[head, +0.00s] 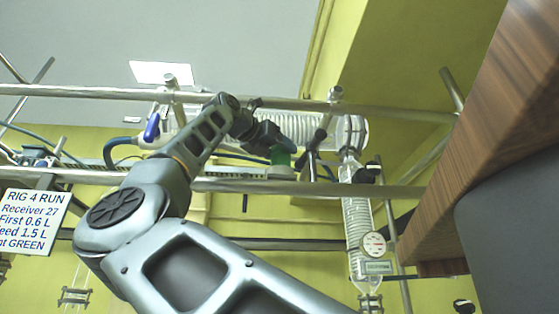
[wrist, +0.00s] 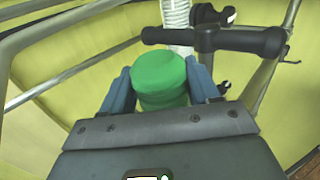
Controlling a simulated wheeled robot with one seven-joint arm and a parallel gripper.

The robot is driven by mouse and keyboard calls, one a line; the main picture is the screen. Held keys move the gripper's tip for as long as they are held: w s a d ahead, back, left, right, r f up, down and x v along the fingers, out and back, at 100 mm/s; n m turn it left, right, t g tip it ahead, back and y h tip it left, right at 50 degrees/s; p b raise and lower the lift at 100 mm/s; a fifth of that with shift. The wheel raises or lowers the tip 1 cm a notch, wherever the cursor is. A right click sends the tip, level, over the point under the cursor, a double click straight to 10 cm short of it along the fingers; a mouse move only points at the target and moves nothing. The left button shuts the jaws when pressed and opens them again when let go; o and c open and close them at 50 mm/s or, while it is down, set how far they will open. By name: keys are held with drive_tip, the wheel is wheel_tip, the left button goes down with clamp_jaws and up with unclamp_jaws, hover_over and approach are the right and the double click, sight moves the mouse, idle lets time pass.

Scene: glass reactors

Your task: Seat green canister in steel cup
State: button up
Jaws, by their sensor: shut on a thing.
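The green canister (wrist: 159,78) is between the two blue fingers of my gripper (wrist: 162,90) in the wrist view. Its rounded top faces the camera, and a finger presses on each side. In the head view my gripper (head: 276,146) is at the end of my raised arm, near the middle of the glass rig. The green canister (head: 281,156) shows there just below the fingers, partly hidden by the gripper and close to a pale fitting. I cannot make out the steel cup in either view.
A glass coil column (head: 359,215) stands to the right. A wooden edge (head: 495,110) fills the right side. A sign (head: 32,218) hangs at left.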

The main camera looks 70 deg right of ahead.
sight(274, 157)
drive_tip(key=shift+w+a+f, duration=0.1)
drive_tip(key=shift+a, duration=0.15)
idle(0.3)
drive_tip(key=shift+f+b, duration=0.3)
drive_tip(key=shift+f, duration=1.1)
idle(1.5)
drive_tip(key=o, duration=1.2)
drive_tip(key=shift+c, duration=0.2)
drive_tip(key=shift+p+v, duration=0.3)
drive_tip(key=shift+v, duration=3.15)
drive_tip(key=shift+a, duration=0.1)
drive_tip(key=shift+w+a, duration=0.15)
drive_tip(key=shift+a, duration=4.85)
